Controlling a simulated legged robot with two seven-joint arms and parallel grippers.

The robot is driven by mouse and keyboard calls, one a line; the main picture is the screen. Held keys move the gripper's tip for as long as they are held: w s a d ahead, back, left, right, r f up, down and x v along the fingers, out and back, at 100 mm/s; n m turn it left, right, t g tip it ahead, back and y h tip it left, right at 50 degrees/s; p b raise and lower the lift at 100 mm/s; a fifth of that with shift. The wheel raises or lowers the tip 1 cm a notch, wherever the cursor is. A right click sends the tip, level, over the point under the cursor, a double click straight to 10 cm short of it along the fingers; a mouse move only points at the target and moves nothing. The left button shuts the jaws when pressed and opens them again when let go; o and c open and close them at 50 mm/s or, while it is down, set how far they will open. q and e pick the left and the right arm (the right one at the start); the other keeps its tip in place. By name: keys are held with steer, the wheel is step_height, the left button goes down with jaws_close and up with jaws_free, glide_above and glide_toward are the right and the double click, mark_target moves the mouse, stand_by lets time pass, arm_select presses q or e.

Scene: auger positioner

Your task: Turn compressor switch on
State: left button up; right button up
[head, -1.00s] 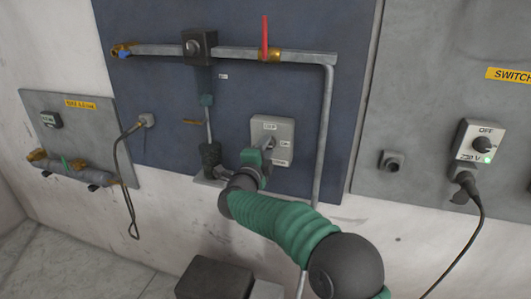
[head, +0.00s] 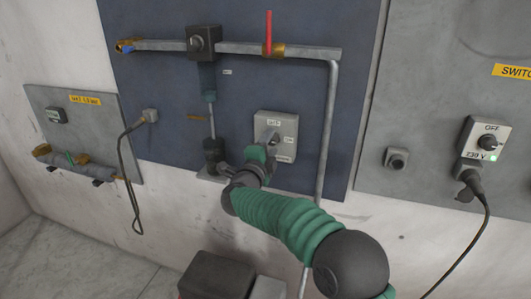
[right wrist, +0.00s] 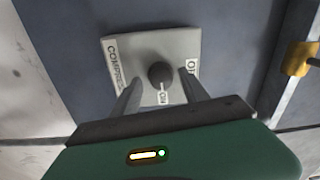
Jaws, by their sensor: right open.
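The compressor switch is a light grey box (head: 288,128) on the blue wall panel. In the right wrist view its plate (right wrist: 130,48) carries a partly hidden "COMPRES…" label, and a dark round knob (right wrist: 160,73) stands in its middle. My right gripper (head: 270,143) is in front of the box, covering part of its lower left. In the right wrist view the two fingers of this gripper (right wrist: 159,80) are spread, one on each side of the knob. I cannot tell whether they touch it. My left gripper is not in view.
A pipe with a red-handled valve (head: 268,35) runs above the switch and down its right side (head: 327,130). Another switch box (head: 484,142), marked OFF and 230 V, with a plugged cable, is at the right.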

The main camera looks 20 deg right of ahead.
steer(key=v, duration=1.6)
steer(key=shift+s+a+b, duration=0.15)
steer(key=shift+a+b, duration=0.05)
steer(key=shift+b, duration=0.1)
steer(key=shift+f, duration=0.15)
